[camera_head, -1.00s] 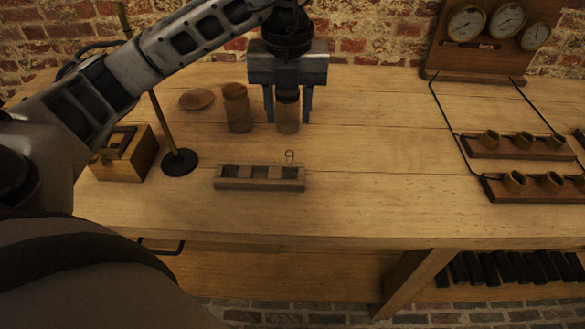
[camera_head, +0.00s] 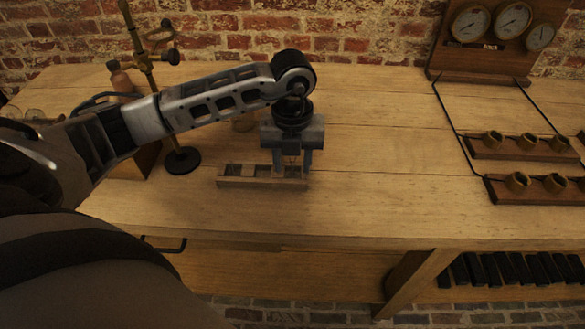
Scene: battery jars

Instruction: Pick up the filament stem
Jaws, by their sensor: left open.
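The small wooden tray (camera_head: 247,183) with compartments lies on the bench. My left gripper (camera_head: 292,168) points down over the tray's right end, open, with its two fingers apart. The filament stem, a thin wire loop at that end of the tray, is hard to make out now, because the gripper and its fingers cover that spot. I cannot tell whether the fingers touch it. My right gripper is not in view.
A brass stand (camera_head: 183,160) on a round black base rises left of the tray. A gauge board (camera_head: 497,59) and two racks of cups (camera_head: 535,190) are at right. The middle bench is clear.

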